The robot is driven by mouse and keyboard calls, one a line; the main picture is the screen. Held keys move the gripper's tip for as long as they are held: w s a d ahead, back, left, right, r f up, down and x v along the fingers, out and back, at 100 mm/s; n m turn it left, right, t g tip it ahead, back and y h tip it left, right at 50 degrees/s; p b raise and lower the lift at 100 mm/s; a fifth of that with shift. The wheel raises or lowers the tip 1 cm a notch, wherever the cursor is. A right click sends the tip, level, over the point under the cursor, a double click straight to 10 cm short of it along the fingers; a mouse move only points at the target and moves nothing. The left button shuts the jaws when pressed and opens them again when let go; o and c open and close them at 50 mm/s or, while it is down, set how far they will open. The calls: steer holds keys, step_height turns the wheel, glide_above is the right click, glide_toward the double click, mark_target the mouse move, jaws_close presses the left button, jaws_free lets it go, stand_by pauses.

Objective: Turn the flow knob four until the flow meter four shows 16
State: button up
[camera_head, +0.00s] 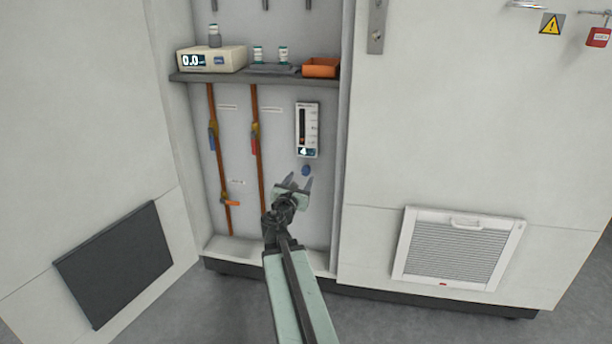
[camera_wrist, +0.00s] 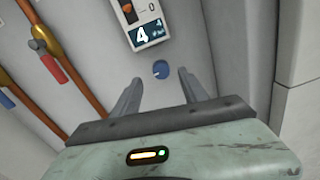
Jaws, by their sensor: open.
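The flow meter four (camera_head: 307,130) is a white upright panel with a dark tube and a "4" label, on the back wall of the recess. Its lower end with the "4" shows in the wrist view (camera_wrist: 146,33); its reading is too small to make out. The flow knob four (camera_head: 306,171) is a small round blue knob just below the meter. In the wrist view the knob (camera_wrist: 161,69) appears between and beyond my fingertips. My gripper (camera_head: 298,183) is open and empty, apart from the knob, its two fingers (camera_wrist: 160,84) pointing toward the wall.
Copper pipes (camera_head: 257,140) with red and blue valve handles run left of the meter. A shelf (camera_head: 255,77) above holds a display box (camera_head: 211,59), small bottles and an orange tray (camera_head: 321,67). The recess's right side wall stands close to the knob.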

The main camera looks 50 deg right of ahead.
mark_target(304, 172)
steer(key=x, duration=0.7)
steer(key=shift+f, duration=0.1)
steer(key=shift+c, duration=0.3)
